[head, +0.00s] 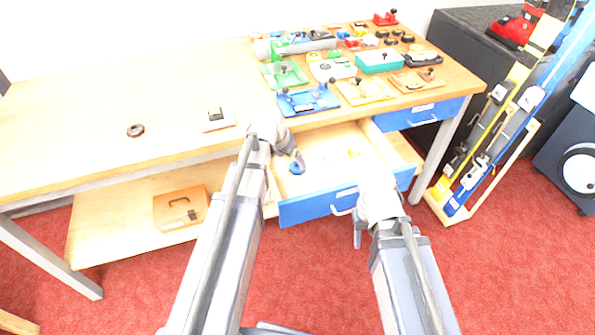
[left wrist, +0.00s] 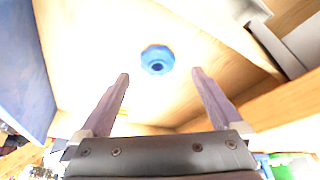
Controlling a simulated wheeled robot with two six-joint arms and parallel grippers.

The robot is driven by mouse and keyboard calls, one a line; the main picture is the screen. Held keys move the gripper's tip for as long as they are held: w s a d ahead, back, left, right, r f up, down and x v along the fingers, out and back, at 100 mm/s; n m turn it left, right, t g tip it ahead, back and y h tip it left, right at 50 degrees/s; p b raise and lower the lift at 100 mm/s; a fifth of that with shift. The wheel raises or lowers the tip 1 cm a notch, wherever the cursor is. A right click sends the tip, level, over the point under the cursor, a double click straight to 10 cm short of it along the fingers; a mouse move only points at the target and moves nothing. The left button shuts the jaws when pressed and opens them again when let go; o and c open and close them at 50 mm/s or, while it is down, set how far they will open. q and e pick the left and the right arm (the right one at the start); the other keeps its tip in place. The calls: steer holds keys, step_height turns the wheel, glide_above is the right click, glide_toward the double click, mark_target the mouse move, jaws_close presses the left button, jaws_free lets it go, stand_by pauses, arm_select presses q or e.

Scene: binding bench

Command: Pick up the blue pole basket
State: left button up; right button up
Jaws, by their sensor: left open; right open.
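The blue pole basket (head: 296,168) is a small round blue piece lying on the wooden floor of the open blue-fronted drawer (head: 318,205).
A small yellow piece (head: 353,153) lies in the same drawer. A second blue drawer (head: 418,115) is to the right. Several coloured trays and tools crowd the bench's right end.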

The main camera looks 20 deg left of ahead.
mark_target(296, 163)
arm_select(q)
steer(key=b+x, duration=0.4)
steer(key=x, duration=0.1)
steer(key=shift+w+d+f, duration=0.1)
steer(key=shift+w+d, duration=0.1)
steer(key=shift+d, duration=0.1)
steer(key=c, duration=1.3)
step_height(296, 163, up, 10)
steer(key=p, duration=0.9)
steer(key=shift+p, duration=0.35)
